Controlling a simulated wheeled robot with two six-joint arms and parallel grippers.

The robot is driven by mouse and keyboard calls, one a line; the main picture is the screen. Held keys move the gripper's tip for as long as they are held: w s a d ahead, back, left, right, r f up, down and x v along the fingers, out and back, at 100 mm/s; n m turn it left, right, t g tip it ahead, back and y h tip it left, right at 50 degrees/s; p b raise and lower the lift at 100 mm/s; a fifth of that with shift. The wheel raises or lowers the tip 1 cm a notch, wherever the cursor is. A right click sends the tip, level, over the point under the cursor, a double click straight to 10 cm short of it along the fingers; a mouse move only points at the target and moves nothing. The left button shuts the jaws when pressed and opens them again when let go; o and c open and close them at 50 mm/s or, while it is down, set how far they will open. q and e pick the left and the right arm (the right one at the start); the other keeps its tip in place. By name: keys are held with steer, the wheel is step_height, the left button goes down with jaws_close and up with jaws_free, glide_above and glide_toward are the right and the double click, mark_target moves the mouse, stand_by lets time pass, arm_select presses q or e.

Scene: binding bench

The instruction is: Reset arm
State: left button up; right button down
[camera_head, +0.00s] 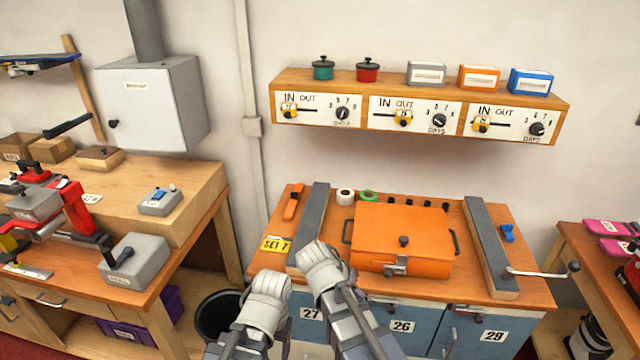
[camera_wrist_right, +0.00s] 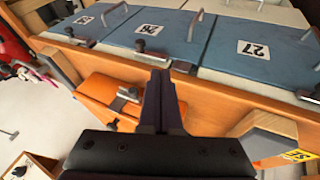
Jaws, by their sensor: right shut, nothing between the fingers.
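My right gripper (camera_head: 322,266) is in front of the left part of the orange-topped bench (camera_head: 300,215), near its front edge and left of the orange case. In the right wrist view its dark fingers (camera_wrist_right: 159,85) are together with nothing between them. My left arm's grey-white end (camera_head: 266,290) is just left of the right one, lower in the picture. Its fingers cannot be made out.
An orange case (camera_head: 400,236) sits between two grey bars (camera_head: 310,228) (camera_head: 490,245). A black bin (camera_head: 215,315) stands left; a dial shelf (camera_head: 415,112) hangs above.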

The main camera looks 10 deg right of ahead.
steer(key=s+a+f+n+g+y, duration=0.2)
steer(key=s+a+f+n+y, duration=0.1)
steer(key=s+a+n, duration=0.5)
steer(key=s+a+y, duration=0.1)
steer(key=s, duration=0.2)
steer(key=shift+s+a+f+g+y, duration=0.15)
steer(key=shift+s+a+g+y, duration=0.15)
steer(key=shift+s+a+g, duration=0.1)
